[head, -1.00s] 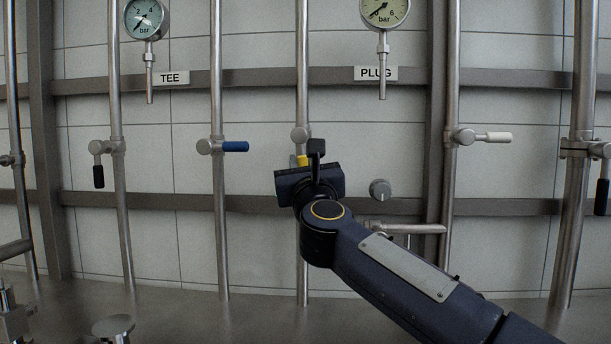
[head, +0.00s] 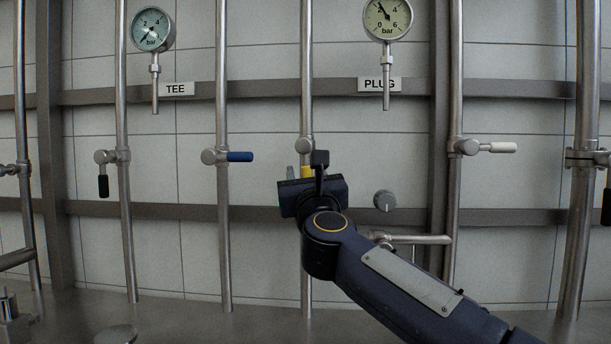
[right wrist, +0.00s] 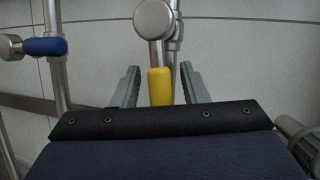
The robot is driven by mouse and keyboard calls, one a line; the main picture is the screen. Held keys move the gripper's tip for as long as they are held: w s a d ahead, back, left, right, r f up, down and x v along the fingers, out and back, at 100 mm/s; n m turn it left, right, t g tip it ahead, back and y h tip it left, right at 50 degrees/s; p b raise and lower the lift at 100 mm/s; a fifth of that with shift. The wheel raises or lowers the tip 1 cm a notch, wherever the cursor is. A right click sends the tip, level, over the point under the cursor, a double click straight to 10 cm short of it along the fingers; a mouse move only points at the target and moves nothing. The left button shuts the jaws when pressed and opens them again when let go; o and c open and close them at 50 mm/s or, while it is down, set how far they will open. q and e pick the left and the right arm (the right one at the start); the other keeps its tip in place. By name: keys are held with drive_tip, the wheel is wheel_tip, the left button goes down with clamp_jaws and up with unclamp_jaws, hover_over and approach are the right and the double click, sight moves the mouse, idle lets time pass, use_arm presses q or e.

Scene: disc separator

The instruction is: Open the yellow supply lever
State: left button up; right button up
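The yellow supply lever (right wrist: 160,87) hangs straight down from its round valve hub (right wrist: 154,19), in line with the pipe. In the head view the yellow lever (head: 307,171) shows only as a small patch, the rest hidden behind my right gripper (head: 306,170). In the right wrist view my right gripper (right wrist: 159,75) has one finger on each side of the yellow lever. The fingers are apart, with a visible gap on both sides. My left gripper is not in view.
A blue lever (head: 239,157) points right on the pipe to the left. A black lever (head: 103,186) hangs further left. A white lever (head: 503,147) and a grey knob (head: 384,201) are to the right. The TEE gauge (head: 153,29) and PLUG gauge (head: 388,18) are above.

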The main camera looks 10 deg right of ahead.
drive_tip(key=b+v, duration=0.1)
drive_tip(key=v, duration=0.6)
drive_tip(key=shift+s, duration=0.35)
drive_tip(key=shift+f, duration=0.15)
